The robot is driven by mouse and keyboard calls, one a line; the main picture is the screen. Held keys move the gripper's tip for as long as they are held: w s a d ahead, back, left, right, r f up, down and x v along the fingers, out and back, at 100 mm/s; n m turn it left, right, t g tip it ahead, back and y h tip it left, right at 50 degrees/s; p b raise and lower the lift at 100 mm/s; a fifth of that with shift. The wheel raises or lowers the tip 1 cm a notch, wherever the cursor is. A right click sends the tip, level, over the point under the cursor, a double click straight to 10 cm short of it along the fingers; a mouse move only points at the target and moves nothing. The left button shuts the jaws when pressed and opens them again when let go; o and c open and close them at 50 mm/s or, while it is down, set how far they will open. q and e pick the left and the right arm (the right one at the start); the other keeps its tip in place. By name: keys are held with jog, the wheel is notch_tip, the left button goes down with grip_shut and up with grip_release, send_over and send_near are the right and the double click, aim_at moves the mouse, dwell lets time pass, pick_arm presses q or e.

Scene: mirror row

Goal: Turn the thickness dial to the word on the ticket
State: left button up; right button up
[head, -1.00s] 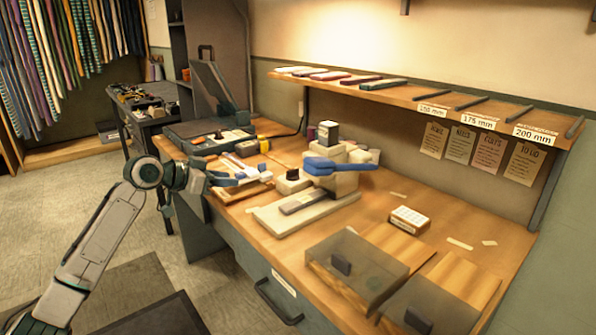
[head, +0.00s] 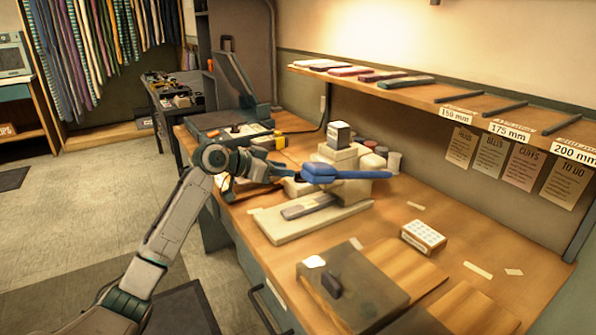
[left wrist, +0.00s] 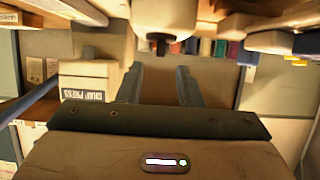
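A cream press (head: 345,190) with a blue lever (head: 340,173) stands on a pale base board on the bench. In the left wrist view a label reading SNAP PRESS (left wrist: 84,96) shows on a cream block. My left gripper (head: 284,173) is at the press's left side; I cannot tell if it touches. Its fingers (left wrist: 160,78) stand apart with nothing between them. A rounded cream part with a dark pin (left wrist: 160,38) is just beyond them. I cannot make out the thickness dial or its words, nor tell which paper is the ticket. My right gripper is out of view.
Paper notes (head: 523,162) hang under the shelf (head: 405,93) at right. A white box (head: 423,237) and a lidded bin (head: 352,285) are on the near bench.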

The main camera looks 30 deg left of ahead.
aim_at(301, 175)
pick_arm(q)
jog(key=shift+x, duration=2.7)
jog(key=shift+c, duration=0.4)
grip_shut()
